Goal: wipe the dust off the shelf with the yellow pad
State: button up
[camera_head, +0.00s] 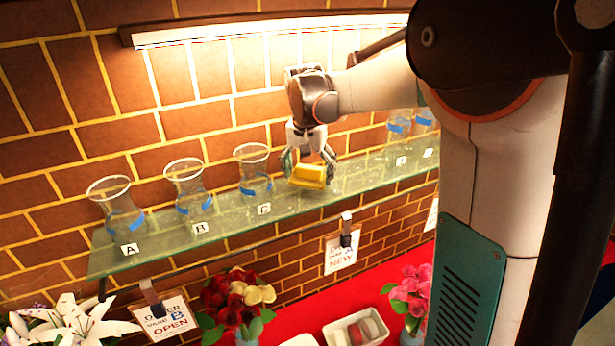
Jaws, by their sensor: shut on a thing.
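The glass shelf (110,264) runs along the brick wall from the lower left to the right. My gripper (309,172) is over the middle of the shelf, pointing down, with its fingers shut on the yellow pad (308,176). The pad is at the shelf surface or just above it; I cannot tell whether it touches. Faint specks that may be dust show on the glass to the right of the pad (365,174). My arm hides part of the shelf's right end.
Glass vases stand on the shelf behind cards A (130,249), B (200,228) and C (264,209), left of my gripper. More vases (400,123) stand to the right. Signs (341,252) hang below the shelf. Flowers (236,300) and a white tray (356,328) are below.

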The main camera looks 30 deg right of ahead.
jog(key=r, duration=0.1)
jog(key=r+p, duration=0.1)
jog(key=shift+w+a+r, duration=0.1)
jog(key=shift+a+r, duration=0.1)
jog(key=shift+r, duration=0.1)
jog(key=shift+d+r+p, duration=0.1)
jog(key=shift+r+p, duration=0.35)
jog(key=shift+r, duration=0.65)
jog(key=shift+o, duration=0.2)
jog(key=shift+f, duration=0.1)
